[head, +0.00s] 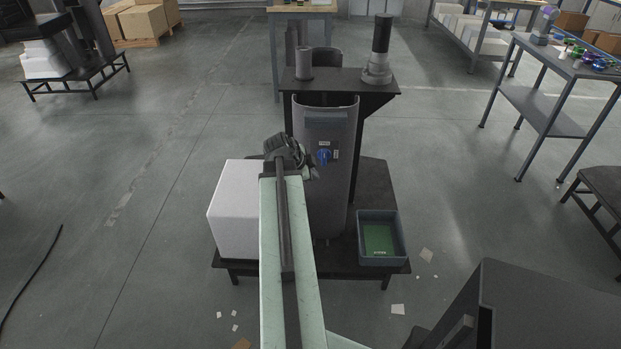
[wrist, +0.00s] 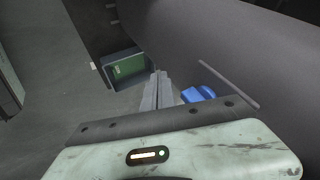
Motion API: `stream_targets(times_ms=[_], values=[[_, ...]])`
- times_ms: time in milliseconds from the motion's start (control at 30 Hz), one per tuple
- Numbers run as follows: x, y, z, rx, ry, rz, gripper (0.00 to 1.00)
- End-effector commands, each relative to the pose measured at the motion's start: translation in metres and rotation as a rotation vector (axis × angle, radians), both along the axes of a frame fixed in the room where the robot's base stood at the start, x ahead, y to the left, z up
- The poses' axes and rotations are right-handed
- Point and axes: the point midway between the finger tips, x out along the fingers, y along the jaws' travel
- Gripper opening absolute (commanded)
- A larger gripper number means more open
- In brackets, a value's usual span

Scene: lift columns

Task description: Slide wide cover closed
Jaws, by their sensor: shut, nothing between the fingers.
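The wide cover (head: 338,185) is a tall, dark grey curved shell standing on the low dark platform. It carries a blue knob (head: 323,156) with small labels around it and a flat panel above. My gripper (head: 313,174) is in front of the cover, close to the knob and lower left of it. In the wrist view, my gripper's fingers (wrist: 159,90) are together and empty. The blue knob (wrist: 198,94) shows just right of them, and the curved cover (wrist: 225,45) fills the upper right. I cannot tell whether the fingers touch the cover.
A white block (head: 236,212) stands on the platform left of my arm. A blue-grey bin (head: 362,258) with a green floor sits at the right. An upper shelf (head: 340,76) holds cylindrical parts. A dark box-like shape (head: 540,300) fills the lower right. Open floor lies left.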

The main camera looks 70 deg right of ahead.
Motion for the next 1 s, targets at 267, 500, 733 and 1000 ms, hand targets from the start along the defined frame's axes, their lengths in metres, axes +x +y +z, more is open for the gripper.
stream_targets(times_ms=[267, 500, 733, 1000], values=[[0.003, -0.044, -0.010, 0.000, 0.000, -0.004, 0.00], [0.004, -0.046, -0.010, 0.001, 0.000, -0.001, 0.00], [0.009, -0.057, -0.010, 0.001, 0.000, -0.001, 0.00], [0.038, -0.129, -0.010, -0.001, 0.000, -0.001, 0.00]])
